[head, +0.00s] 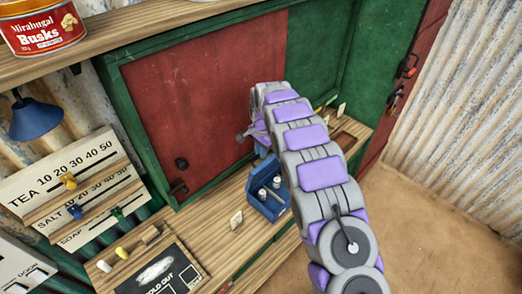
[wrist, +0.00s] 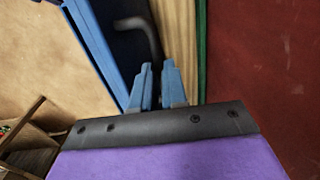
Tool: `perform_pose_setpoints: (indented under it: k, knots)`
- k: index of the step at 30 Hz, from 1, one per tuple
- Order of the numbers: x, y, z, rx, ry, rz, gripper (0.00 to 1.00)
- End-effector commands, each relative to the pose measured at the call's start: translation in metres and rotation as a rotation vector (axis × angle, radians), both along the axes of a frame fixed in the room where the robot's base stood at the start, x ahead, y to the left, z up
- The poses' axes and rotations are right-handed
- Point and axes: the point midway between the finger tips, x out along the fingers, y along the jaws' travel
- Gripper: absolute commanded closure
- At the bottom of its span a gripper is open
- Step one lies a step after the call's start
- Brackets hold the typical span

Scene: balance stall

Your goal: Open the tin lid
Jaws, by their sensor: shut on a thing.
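The blue tin (head: 262,206) sits on the wooden counter in the head view, with small pale-topped pieces inside. Its blue lid (head: 264,170) stands raised at the back of the tin. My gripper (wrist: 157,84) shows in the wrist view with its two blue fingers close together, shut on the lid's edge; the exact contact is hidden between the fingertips. A blue edge and a dark panel with a grey hooked piece lie just beyond the fingers. In the head view my arm comes down over the tin's right side and hides the fingertips.
The counter (head: 215,255) carries a slate (head: 165,275) and a small white tag (head: 236,220). A red board (head: 210,90) in a green frame rises behind. A shelf (head: 140,25) with a red tin (head: 40,25) hangs above. The counter's front edge is near my arm.

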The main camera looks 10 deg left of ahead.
Motion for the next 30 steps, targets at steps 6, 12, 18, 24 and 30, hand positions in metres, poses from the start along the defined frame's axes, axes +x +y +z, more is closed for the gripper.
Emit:
perform_pose_setpoints:
  k: [6, 12, 18, 24, 30]
  knots:
    - [0.000, 0.000, 0.000, 0.001, -0.001, 0.000, 1.00]
    - [0.000, 0.000, 0.001, 0.000, -0.001, 0.000, 1.00]
    - [-0.003, -0.003, 0.001, -0.001, 0.001, 0.000, 1.00]
    - [-0.012, -0.015, 0.001, -0.001, -0.001, 0.000, 1.00]
    - [-0.016, -0.020, -0.001, -0.001, 0.002, 0.000, 1.00]
